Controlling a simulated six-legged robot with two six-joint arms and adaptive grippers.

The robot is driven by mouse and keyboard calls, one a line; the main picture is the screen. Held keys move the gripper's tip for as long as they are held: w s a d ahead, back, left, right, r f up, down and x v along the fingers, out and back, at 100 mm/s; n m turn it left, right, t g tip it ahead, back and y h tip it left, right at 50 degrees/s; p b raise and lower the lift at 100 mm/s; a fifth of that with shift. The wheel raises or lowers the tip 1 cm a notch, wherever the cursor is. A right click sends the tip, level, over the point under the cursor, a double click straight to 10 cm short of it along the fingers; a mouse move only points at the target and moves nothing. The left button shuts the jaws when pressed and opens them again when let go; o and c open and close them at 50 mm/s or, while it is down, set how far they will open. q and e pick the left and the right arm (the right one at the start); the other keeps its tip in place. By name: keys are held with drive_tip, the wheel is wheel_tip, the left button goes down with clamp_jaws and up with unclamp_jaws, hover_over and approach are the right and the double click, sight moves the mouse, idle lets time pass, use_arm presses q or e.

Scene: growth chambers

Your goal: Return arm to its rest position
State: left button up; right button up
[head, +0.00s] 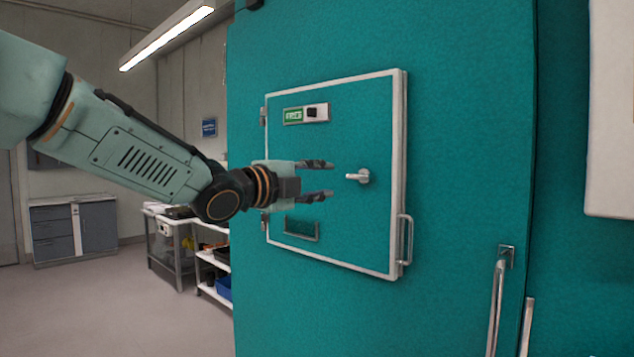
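My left arm comes in from the left and reaches across the front of a teal chamber door (460,120). My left gripper (328,180) points right with its two dark fingers apart. Nothing is between them. Its fingertips are a little left of a small silver latch knob (360,176) on a white-edged hatch (340,82). I see a gap between fingertips and knob in the picture; the depth between them is hard to tell. The hatch looks shut. My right gripper is not in view.
The hatch has a side handle (405,240), and the large door has a long vertical handle (496,305). A metal bench (165,225), a shelf cart (212,292) and a grey cabinet (75,230) stand behind at the left. Open floor (110,310) lies at the lower left.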

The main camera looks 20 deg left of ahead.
use_arm(q)
drive_tip(key=shift+s+a, duration=0.1)
drive_tip(key=shift+s, duration=0.3)
drive_tip(key=s+d+f+n+g+y+b, duration=0.15)
drive_tip(key=s+f+n, duration=0.4)
drive_tip(key=f, duration=0.85)
drive_tip(key=s+d+f+n+g+y, duration=0.1)
drive_tip(key=s+f+n+g, duration=0.15)
drive_tip(key=f+n, duration=0.8)
drive_tip(key=s+d+f+n+g+y+b, duration=0.1)
drive_tip(key=s+f+n+g+y, duration=0.2)
drive_tip(key=f, duration=1.4)
drive_tip(key=s+f+n+g+b, duration=0.1)
drive_tip(key=s+f+g, duration=0.4)
drive_tip(key=s+f, duration=0.8)
drive_tip(key=s+f+n+g+b, duration=0.2)
drive_tip(key=s+f+g, duration=0.3)
drive_tip(key=s+f, duration=0.9)
drive_tip(key=s+b, duration=0.1)
drive_tip(key=s, duration=0.6)
drive_tip(key=shift+n+y, duration=0.3)
drive_tip(key=shift+y, duration=0.05)
